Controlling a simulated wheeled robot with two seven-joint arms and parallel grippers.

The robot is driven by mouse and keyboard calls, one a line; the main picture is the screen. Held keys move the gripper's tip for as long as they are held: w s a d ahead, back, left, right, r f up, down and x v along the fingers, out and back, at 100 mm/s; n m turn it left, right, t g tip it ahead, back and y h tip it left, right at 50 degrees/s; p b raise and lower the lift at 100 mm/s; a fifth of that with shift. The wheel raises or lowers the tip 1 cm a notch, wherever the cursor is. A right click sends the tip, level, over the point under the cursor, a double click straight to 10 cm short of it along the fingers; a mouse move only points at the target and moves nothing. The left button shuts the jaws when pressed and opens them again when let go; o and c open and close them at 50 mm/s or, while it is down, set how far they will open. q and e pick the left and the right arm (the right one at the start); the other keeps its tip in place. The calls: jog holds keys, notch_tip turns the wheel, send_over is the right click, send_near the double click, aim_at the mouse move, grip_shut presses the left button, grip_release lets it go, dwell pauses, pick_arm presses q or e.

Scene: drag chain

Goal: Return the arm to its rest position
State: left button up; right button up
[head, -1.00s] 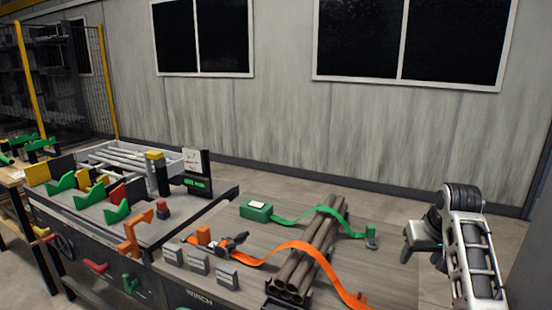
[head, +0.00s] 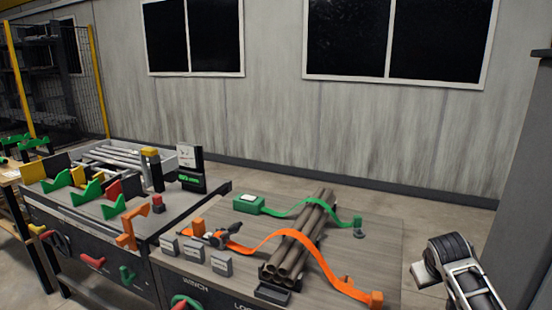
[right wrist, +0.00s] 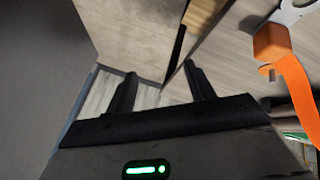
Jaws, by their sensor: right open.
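My right arm (head: 465,272) shows at the right edge of the head view, beside the bench and clear of it. Its gripper is mostly hidden there behind the arm. In the right wrist view my right gripper (right wrist: 160,85) is open, with two black fingers apart and nothing between them. My left gripper is in neither current view.
The wooden workbench (head: 370,245) carries a pipe bundle (head: 300,238), an orange strap (head: 325,262) and a green strap (head: 290,208). The orange strap also shows in the right wrist view (right wrist: 298,95). A second bench with coloured brackets (head: 88,192) stands left. Floor lies right of the bench.

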jog(key=w+a+r+n+t+y, duration=0.15)
jog(key=w+a+r+t, duration=0.25)
jog(key=w+r+t, duration=0.85)
jog(key=s+a+f+g+y, duration=0.1)
jog(key=s+a+f, duration=0.2)
jog(key=s+f, duration=0.2)
jog(key=s+a+f+n+g+y, duration=0.1)
jog(key=s+a+f, duration=0.3)
jog(key=s+f, duration=0.2)
jog(key=s+a+f+g+y, duration=0.1)
jog(key=s+a+f+g, duration=0.1)
jog(key=s+f, duration=0.4)
jog(key=shift+a+f+y, duration=0.15)
jog(key=shift+a+y, duration=0.1)
jog(key=shift+a, duration=0.5)
jog(key=s+a+f+g, duration=0.1)
jog(key=s+a+f, duration=0.2)
jog(key=s, duration=0.5)
jog(key=s+a+f+g+y, duration=0.1)
jog(key=s+a+f, duration=0.1)
jog(key=s, duration=0.6)
jog(key=s+a+f+g+y, duration=0.1)
jog(key=s+a+f+g, duration=0.1)
jog(key=s, duration=0.6)
jog(key=shift+a+f+m, duration=0.35)
jog(key=shift+a+f, duration=0.5)
jog(key=shift+a, duration=0.4)
